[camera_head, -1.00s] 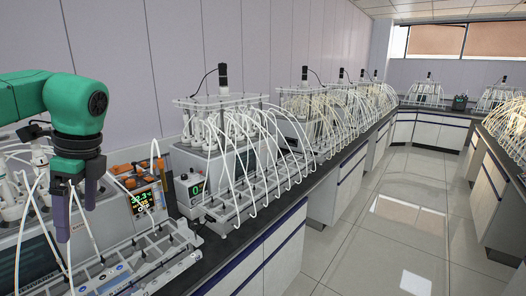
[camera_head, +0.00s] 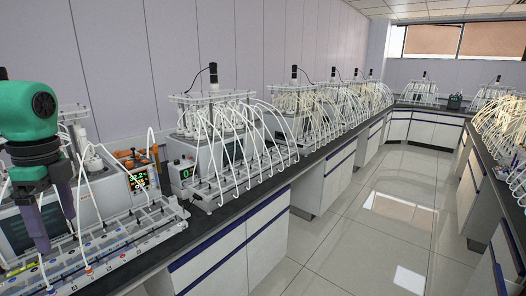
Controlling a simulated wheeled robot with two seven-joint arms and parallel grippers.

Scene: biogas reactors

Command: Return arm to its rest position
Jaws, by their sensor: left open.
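My left gripper (camera_head: 55,222) is at the left edge of the head view, at the end of my green and black arm (camera_head: 28,112). Its two dark purple fingers point down and stand apart, with nothing held between them. It appears in front of the nearest biogas reactor unit (camera_head: 18,232) and the white tubes there. Whether a finger touches a tube I cannot tell. My right gripper is not in view.
A long dark bench (camera_head: 240,204) runs away along the wall with several reactor units (camera_head: 215,135) and arching white tubes. A display box (camera_head: 140,180) and a long grey rack (camera_head: 110,240) stand near the gripper. The tiled floor (camera_head: 350,235) at right is clear.

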